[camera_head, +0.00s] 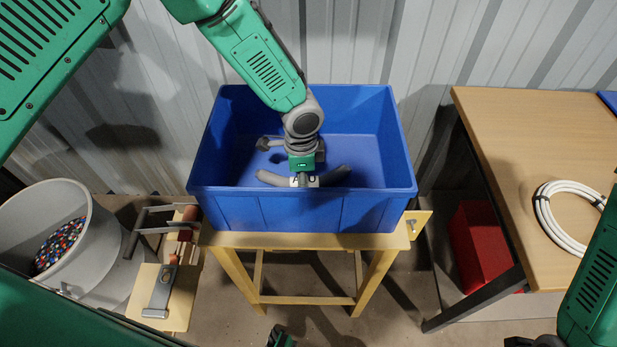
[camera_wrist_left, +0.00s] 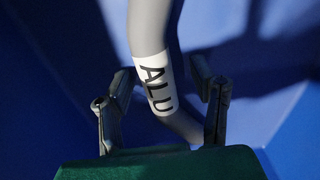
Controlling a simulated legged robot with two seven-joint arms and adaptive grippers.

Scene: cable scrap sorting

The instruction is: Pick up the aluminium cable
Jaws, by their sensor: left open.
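The aluminium cable (camera_head: 270,178) is a thick, grey, curved piece with a white label reading ALU, lying in the blue crate (camera_head: 265,207). In the left wrist view the cable (camera_wrist_left: 152,28) runs between my two fingers, with its label facing the camera. My left gripper (camera_head: 304,178) is down inside the crate over the cable's middle; it also shows in the left wrist view (camera_wrist_left: 162,92). Its fingers stand apart on either side of the cable, with a gap visible to the left. The gripper partly hides the cable in the head view.
The crate stands on a wooden stand (camera_head: 310,241). A grey bin (camera_head: 95,250) with colourful granules is at left, next to a small board with tools (camera_head: 160,290). A wooden table (camera_head: 510,150) at right holds a white cable coil (camera_head: 545,215). A red box (camera_head: 475,245) is below it.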

